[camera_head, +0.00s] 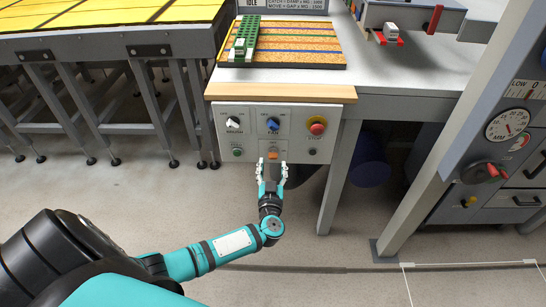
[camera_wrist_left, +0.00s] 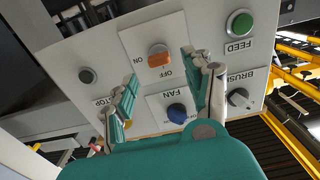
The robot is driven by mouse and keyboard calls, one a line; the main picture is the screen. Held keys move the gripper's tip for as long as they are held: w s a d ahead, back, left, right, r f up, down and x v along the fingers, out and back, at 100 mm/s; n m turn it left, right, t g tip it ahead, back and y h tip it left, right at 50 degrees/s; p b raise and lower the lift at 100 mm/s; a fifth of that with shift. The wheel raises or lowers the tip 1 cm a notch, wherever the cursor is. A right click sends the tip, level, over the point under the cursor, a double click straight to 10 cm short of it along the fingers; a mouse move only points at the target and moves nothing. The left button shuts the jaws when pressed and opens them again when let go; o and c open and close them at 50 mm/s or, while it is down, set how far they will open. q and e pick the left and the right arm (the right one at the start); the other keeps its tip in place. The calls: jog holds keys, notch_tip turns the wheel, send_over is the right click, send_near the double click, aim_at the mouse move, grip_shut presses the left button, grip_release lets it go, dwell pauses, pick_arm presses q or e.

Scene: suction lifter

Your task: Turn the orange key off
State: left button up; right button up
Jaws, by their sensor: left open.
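The orange key (camera_head: 273,154) sits low in the middle of the grey control panel (camera_head: 226,112). In the left wrist view the orange key (camera_wrist_left: 159,59) is close up, between labels ON and OFF; I cannot tell which one it points to. My left gripper (camera_head: 271,172) is open just in front of the key and below it in the head view. In the left wrist view the two fingers (camera_wrist_left: 164,80) stand apart on either side of the key, with a gap between them and it. My right gripper is not in view.
Around the key are a blue FAN knob (camera_head: 273,124), a white knob (camera_head: 233,123), a red stop button (camera_head: 317,126), a green FEED button (camera_head: 237,152) and a dark button (camera_head: 312,152). A wooden table edge (camera_head: 280,93) overhangs above. The floor in front is clear.

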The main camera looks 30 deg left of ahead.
aim_at(273, 158)
pick_arm(q)
jog(key=x, duration=0.5)
jog(key=shift+w+a+b, duration=0.1)
jog(key=shift+w+b, duration=0.2)
jog(key=shift+b, duration=0.05)
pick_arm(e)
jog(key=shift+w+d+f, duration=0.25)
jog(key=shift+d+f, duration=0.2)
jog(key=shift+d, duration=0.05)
pick_arm(q)
grip_shut()
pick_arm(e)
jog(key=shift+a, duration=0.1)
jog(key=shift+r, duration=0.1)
